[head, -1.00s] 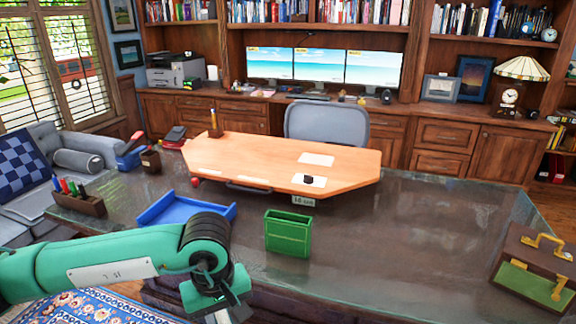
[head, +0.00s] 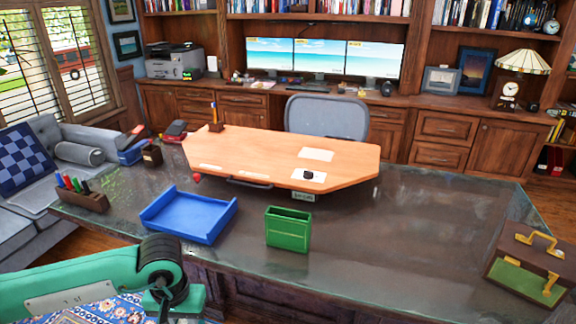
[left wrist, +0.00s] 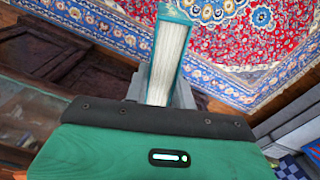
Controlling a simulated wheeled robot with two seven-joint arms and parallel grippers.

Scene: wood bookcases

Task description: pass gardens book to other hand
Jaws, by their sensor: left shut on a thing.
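The book (left wrist: 165,58) shows in the left wrist view as a block of cream pages between teal covers, seen on its edge. Its title cannot be read. My left gripper (left wrist: 163,90) is shut on the book and holds it over the patterned rug, beside the desk. In the head view my left arm comes in at the lower left, and its fingers and the book are below the picture's edge. My right gripper is not in either view.
The glass-topped desk (head: 400,235) carries a blue tray (head: 190,217), a green holder (head: 288,230), a pen box (head: 82,195) and a wooden case (head: 530,266) at the right. A rug (left wrist: 235,30) lies below.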

